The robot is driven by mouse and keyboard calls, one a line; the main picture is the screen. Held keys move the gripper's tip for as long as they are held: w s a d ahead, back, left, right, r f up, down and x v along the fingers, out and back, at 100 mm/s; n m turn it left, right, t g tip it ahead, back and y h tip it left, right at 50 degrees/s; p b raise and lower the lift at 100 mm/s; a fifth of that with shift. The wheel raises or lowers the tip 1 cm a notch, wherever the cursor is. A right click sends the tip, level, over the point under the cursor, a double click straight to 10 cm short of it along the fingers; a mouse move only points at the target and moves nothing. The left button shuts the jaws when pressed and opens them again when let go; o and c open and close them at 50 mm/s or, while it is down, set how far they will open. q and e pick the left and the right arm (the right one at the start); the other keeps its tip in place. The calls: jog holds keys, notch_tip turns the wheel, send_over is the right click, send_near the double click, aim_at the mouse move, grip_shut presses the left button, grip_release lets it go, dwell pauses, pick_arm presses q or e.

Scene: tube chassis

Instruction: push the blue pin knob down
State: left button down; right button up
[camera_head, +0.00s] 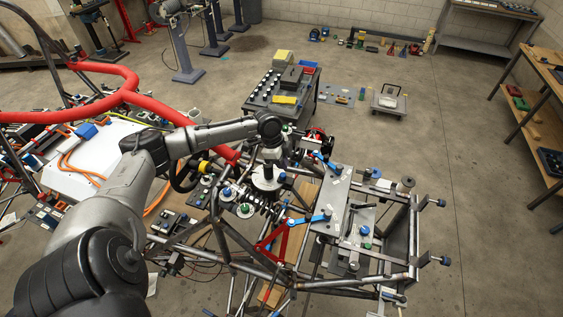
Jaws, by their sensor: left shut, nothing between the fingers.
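Several blue knobs show on the tube chassis (228,240), and I cannot tell which one is the pin knob. One blue knob (282,177) is beside the round grey disc below my left wrist. Another blue knob (226,191) is to the left of it. My right gripper is out of view.
A red padded tube (90,110) and a white panel (95,160) lie left of my arm. A grey cart (285,95) with parts stands behind the chassis. Wooden benches (545,120) are at the right.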

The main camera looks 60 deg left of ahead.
pick_arm(q)
jog(key=b+v, duration=0.3)
jog(key=v, duration=0.7)
jog(key=shift+r+b, duration=0.3)
